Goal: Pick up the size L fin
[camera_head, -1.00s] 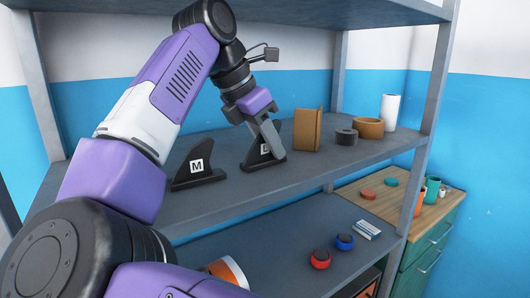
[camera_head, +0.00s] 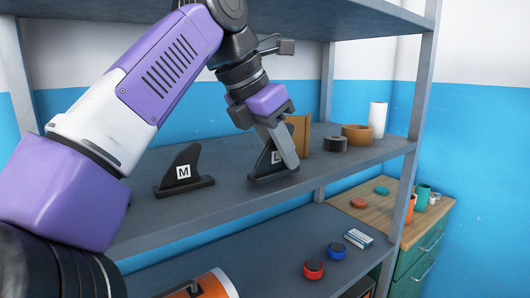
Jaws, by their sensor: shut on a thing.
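The size L fin (camera_head: 261,170) is black with a white letter label, and it stands upright on the upper grey shelf. My gripper (camera_head: 285,155) is shut on it, with its fingers reaching down over the fin's upper part. The fingers hide part of the fin and of its label. The fin's base is at the shelf surface; I cannot tell if there is a gap beneath it. A second black fin marked M (camera_head: 182,174) stands to its left on the same shelf, apart from my gripper.
Right of the gripper on the shelf (camera_head: 225,214) are a brown block (camera_head: 302,138), a dark tape roll (camera_head: 335,145), a tan roll (camera_head: 356,133) and a white roll (camera_head: 377,120). A shelf post (camera_head: 404,195) stands at the right. Red and blue round items (camera_head: 325,260) lie below.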

